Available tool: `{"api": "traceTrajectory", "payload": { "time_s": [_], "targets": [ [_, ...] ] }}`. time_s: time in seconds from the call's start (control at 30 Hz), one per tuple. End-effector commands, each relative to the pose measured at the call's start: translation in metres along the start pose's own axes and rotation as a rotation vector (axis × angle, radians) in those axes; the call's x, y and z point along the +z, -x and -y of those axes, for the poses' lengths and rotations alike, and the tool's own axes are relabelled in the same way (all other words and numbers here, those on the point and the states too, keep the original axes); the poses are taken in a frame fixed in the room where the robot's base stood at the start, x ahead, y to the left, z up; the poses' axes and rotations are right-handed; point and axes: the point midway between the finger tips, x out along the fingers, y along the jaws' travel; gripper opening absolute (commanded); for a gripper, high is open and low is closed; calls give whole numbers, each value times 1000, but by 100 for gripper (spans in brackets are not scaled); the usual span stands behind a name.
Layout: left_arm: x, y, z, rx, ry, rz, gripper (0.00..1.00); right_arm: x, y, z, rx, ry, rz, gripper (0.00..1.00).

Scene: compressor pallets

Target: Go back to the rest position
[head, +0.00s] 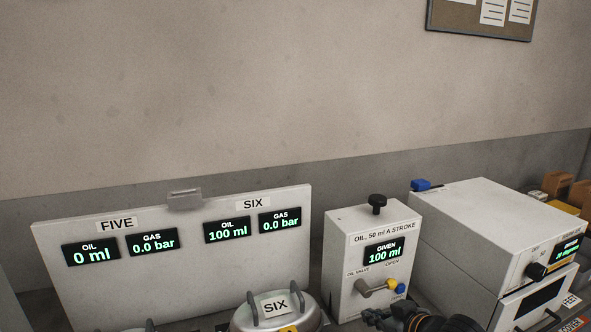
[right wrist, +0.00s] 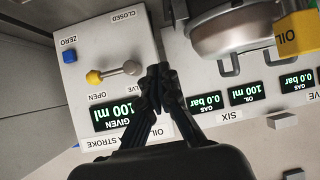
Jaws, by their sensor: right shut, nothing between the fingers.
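My right gripper (right wrist: 158,72) is shut and empty in the right wrist view, its fingertips together in front of the white oil box (right wrist: 72,22), near the valve lever. In the head view the gripper (head: 376,318) shows dark at the bottom edge, below the oil box (head: 344,238). The box reads "GIVEN 100 ml". Its oil valve lever (head: 378,287) has a yellow end; the lever also shows in the right wrist view (right wrist: 115,73). My left gripper is in neither view.
A display panel (head: 180,278) reads FIVE 0 ml, 0.0 bar and SIX 100 ml, 0.0 bar. The metal compressor SIX (head: 240,318) stands before it. A white machine (head: 470,215) with a dark knob stands right of the oil box.

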Motion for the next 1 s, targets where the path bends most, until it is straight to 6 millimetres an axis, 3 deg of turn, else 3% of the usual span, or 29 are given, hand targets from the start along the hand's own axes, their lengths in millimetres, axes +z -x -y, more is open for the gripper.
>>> {"api": "traceTrajectory", "payload": {
  "time_s": [0.03, 0.2, 0.4, 0.6, 0.83, 1.0],
  "targets": [
    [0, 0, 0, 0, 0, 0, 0, 32, 1, 18, -10, -13, 47, 0],
    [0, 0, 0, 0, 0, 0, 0, 125, 24, 56, 16, -51, 210, 0],
    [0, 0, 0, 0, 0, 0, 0, 209, 68, 78, 74, -112, 392, 0],
    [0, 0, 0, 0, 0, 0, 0, 262, 109, 90, 124, -162, 533, 0],
    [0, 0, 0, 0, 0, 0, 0, 309, 158, 100, 179, -215, 686, 0],
    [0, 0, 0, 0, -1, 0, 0, 337, 123, 96, 173, -209, 699, 0]
  ]
}}
